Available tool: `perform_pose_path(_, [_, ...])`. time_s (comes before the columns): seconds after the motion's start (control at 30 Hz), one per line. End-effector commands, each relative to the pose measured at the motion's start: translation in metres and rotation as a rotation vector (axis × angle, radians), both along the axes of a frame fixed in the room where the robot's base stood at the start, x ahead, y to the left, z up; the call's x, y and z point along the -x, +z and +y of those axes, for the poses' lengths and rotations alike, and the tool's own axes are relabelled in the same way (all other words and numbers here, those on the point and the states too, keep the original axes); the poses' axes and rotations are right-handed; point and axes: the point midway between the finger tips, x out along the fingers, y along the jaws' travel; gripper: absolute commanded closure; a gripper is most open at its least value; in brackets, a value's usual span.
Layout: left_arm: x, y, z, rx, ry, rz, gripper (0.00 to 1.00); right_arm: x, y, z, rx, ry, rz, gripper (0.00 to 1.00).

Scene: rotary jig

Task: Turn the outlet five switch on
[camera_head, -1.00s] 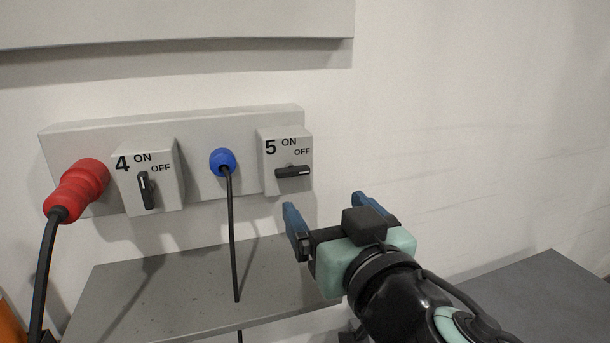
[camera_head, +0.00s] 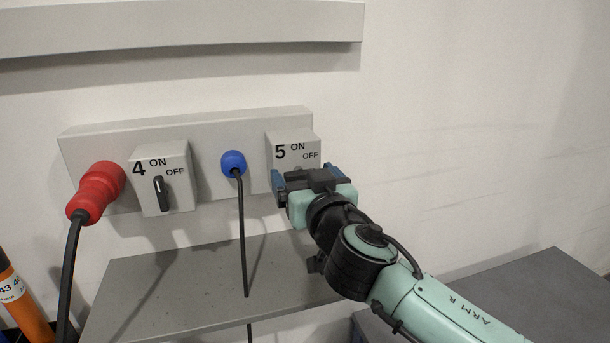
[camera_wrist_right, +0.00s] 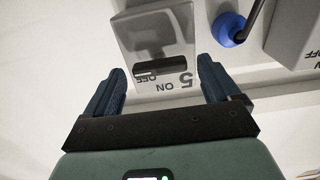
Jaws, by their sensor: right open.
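The outlet five switch box (camera_head: 291,151) is a light grey box on the wall panel, marked 5, ON and OFF. In the head view its handle is mostly hidden behind my right gripper (camera_head: 306,176). In the right wrist view, which is upside down, the black handle (camera_wrist_right: 165,66) lies crosswise, its white-marked end toward the OFF side. The right gripper (camera_wrist_right: 162,72) is open there, one finger on each side of the handle, with gaps visible. I cannot tell if it touches. The left gripper is not in view.
A blue plug (camera_head: 233,163) with a hanging black cable is just left of box five. Further left are switch box four (camera_head: 150,190), handle upright, and a red plug (camera_head: 96,192). A grey shelf (camera_head: 185,290) lies below. The wall to the right is clear.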

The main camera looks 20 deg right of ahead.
Motion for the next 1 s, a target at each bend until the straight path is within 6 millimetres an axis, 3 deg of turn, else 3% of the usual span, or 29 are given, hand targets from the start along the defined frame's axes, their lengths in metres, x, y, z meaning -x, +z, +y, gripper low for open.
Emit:
perform_pose_path(0.13, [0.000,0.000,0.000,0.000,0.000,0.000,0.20,0.000,0.000,0.000,0.000,0.000,0.000,0.14])
perform_pose_path(0.3, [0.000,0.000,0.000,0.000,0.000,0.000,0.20,0.000,0.000,0.000,0.000,0.000,0.000,0.67])
perform_pose_path(0.67, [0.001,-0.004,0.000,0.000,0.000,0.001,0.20,0.000,-0.001,0.000,0.041,0.000,-0.001,0.67])
perform_pose_path(1.0, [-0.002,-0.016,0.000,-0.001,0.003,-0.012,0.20,0.000,-0.003,0.001,0.270,-0.001,-0.009,0.67])
